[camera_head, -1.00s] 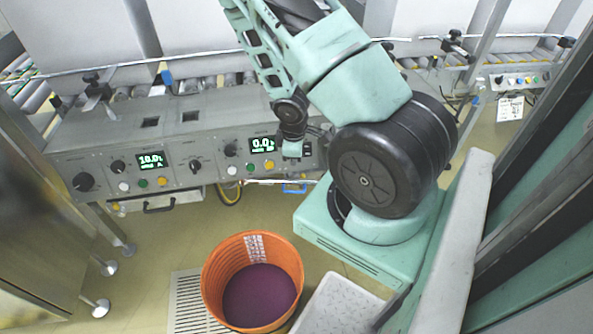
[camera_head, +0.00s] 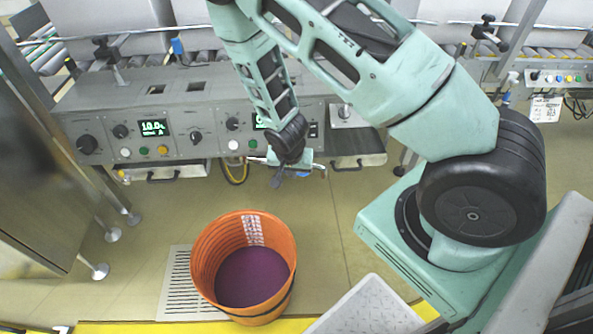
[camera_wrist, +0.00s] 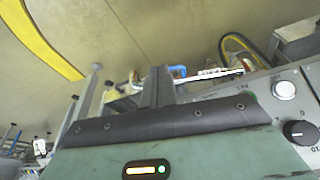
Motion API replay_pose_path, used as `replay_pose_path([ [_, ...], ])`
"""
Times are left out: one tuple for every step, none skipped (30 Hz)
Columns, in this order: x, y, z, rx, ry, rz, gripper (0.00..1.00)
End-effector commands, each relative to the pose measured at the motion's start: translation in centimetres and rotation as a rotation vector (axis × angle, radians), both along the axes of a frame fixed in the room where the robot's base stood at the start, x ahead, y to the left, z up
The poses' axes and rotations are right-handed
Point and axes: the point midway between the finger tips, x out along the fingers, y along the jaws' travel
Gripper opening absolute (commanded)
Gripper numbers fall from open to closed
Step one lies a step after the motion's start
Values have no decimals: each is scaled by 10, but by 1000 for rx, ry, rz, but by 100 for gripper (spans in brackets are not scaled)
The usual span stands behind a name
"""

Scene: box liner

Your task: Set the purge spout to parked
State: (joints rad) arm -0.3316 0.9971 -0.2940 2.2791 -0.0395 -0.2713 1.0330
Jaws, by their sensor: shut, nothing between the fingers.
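The purge spout looks to be the thin white pipe (camera_head: 258,159) below the front edge of the grey control panel. My arm hides its middle in the head view. In the wrist view the white pipe (camera_wrist: 215,73) lies just beyond my fingers, with a blue part (camera_wrist: 177,71) beside it. My gripper (camera_head: 277,181) points down in front of the pipe, below the panel. Its dark fingers (camera_wrist: 157,84) are closed together and empty. I cannot tell whether they touch the pipe or the blue part.
An orange bucket (camera_head: 281,245) with purple contents stands on the floor below, partly over a drain grate (camera_head: 178,285). The control panel (camera_head: 205,150) has knobs, buttons and displays. A yellow hose (camera_head: 236,175) hangs beneath it. A pale step (camera_head: 370,308) stands right of the bucket.

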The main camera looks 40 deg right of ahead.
Motion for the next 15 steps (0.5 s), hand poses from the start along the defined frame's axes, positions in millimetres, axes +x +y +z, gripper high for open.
replay_pose_path([
  [2,-3,-14,-1,3,-1,0],
  [3,-4,-20,-1,2,-1,0],
  [4,-6,-28,-1,2,1,0],
  [6,-7,-34,-2,2,1,0],
  [7,-9,-40,-1,3,0,0],
  [8,-10,-48,-1,3,0,0],
  [10,-12,-54,-1,2,1,0],
  [11,-13,-60,-2,2,1,0],
  [13,-14,-67,-2,2,0,0],
  [14,-15,-72,-1,1,1,0],
  [17,-19,-73,-1,-1,0,0],
  [23,-24,-72,-1,-3,-2,0],
  [26,-28,-73,0,-2,-2,0],
  [29,-30,-74,0,-2,-2,0],
  [32,-33,-75,0,-3,0,0],
])
